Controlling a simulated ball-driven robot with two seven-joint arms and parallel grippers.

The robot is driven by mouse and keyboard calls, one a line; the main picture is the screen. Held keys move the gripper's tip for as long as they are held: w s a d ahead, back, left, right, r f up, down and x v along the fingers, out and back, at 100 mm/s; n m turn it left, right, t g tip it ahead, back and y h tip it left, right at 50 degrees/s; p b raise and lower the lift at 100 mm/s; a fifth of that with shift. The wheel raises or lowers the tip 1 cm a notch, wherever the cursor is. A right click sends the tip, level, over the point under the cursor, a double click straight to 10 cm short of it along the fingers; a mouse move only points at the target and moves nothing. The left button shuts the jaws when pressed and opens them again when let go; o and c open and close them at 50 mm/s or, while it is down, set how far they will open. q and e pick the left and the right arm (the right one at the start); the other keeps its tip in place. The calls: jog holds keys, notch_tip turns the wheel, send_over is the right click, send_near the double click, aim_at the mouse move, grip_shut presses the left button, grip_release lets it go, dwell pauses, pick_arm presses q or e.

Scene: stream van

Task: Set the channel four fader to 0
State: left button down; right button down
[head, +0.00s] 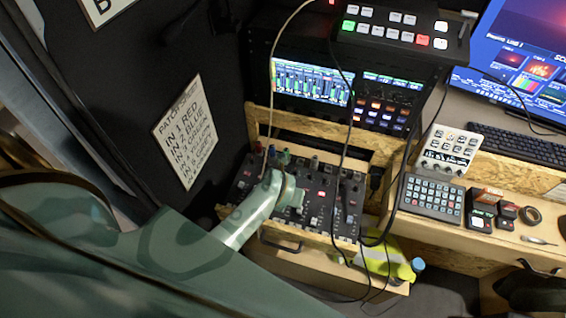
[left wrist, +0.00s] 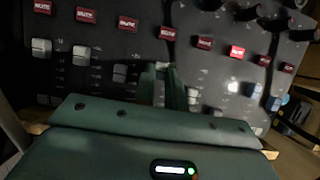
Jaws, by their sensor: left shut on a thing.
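The audio mixer (head: 238,190) sits in a wooden shelf, its left part covered by my left arm. My left gripper (head: 292,203) reaches over its fader area. The left wrist view shows my left gripper (left wrist: 164,82) shut among the faders, below the fourth red MUTE button (left wrist: 168,33) from the left. The channel four fader cap (left wrist: 162,66) is between the fingers and mostly hidden; its scale marks cannot be read. The first fader cap (left wrist: 41,47), second fader cap (left wrist: 81,53) and third fader cap (left wrist: 120,72) stand to the left. My right gripper is not in view.
Cables (head: 341,130) hang in front of the mixer's right part. The fifth fader cap (left wrist: 193,95) is close beside my fingers. The sixth MUTE button (left wrist: 236,52) is brightly lit. A keypad (head: 432,198) and small boxes (head: 484,205) stand on the right ledge.

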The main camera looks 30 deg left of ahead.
pick_arm(q)
jog(key=c, duration=1.4)
grip_release()
jog(key=shift+c, duration=0.2)
jog(key=p+v, duration=0.4)
jog(key=v, duration=1.2)
jog(key=shift+r+p, duration=0.2)
jog(key=shift+p, duration=0.1)
jog(key=shift+s, duration=0.1)
